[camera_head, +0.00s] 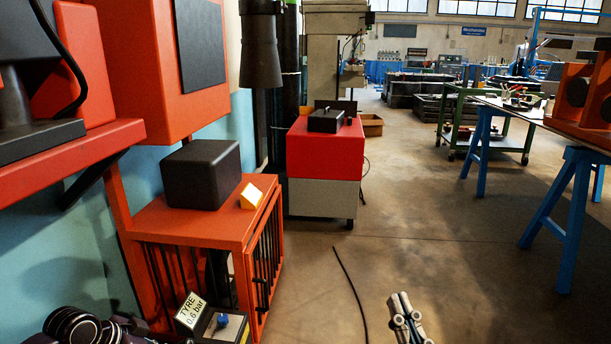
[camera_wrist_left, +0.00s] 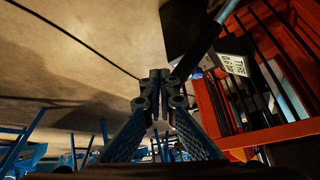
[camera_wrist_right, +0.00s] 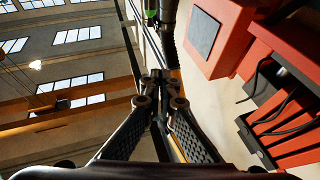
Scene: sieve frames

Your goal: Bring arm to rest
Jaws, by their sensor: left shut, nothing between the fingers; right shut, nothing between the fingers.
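My right gripper (camera_head: 402,308) shows at the bottom edge of the head view, over bare floor, its fingers together. In the right wrist view its fingertips (camera_wrist_right: 160,88) meet with nothing between them. It is clear of the red machines in that view. My left gripper (camera_wrist_left: 160,88) shows in the left wrist view, shut and empty, with its fingertips together. The orange barred cabinet and a small sign lie beyond it there. I cannot make out the left gripper in the head view.
The orange cabinet (camera_head: 205,224) carries a black box (camera_head: 201,175) and a yellow block (camera_head: 251,196). A red and grey cart (camera_head: 325,155) is behind. Blue trestles (camera_head: 553,210) stand right. The middle floor is open, with a dark cable (camera_head: 351,285).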

